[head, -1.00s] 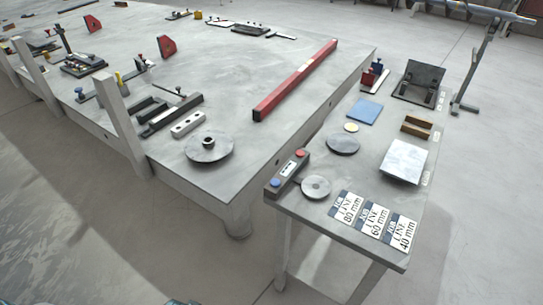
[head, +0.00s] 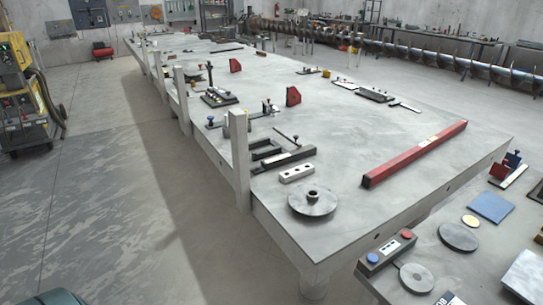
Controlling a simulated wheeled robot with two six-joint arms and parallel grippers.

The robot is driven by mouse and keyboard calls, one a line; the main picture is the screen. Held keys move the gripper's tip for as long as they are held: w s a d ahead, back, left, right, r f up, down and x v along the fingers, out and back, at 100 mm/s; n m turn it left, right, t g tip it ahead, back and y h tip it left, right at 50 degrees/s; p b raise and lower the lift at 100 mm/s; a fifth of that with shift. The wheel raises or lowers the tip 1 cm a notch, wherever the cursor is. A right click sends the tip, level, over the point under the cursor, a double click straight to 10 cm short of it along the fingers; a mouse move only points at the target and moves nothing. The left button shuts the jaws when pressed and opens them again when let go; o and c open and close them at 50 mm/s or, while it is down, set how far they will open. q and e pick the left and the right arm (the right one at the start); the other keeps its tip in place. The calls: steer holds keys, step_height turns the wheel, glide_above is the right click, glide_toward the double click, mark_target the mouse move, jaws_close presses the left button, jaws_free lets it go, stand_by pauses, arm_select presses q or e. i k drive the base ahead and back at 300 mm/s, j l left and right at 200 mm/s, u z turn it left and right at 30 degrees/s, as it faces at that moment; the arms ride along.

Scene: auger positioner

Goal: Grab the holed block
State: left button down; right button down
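The holed block (head: 297,173) is a small light-grey bar with several holes along its top. It lies flat on the large grey table (head: 400,125) in the head view, near the table's front left corner. It sits behind the round flanged disc (head: 312,203) and in front of a dark bar clamp (head: 283,159), apart from both. Neither of my grippers shows in the head view, so their state cannot be seen.
A red beam (head: 414,153) lies right of the block. Upright grey posts (head: 238,160) line the table's left edge. A smaller side table (head: 440,262) with discs and a button box (head: 391,251) stands front right. Open floor (head: 110,210) lies on the left.

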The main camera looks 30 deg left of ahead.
mark_target(293, 174)
steer(key=u, duration=1.2)
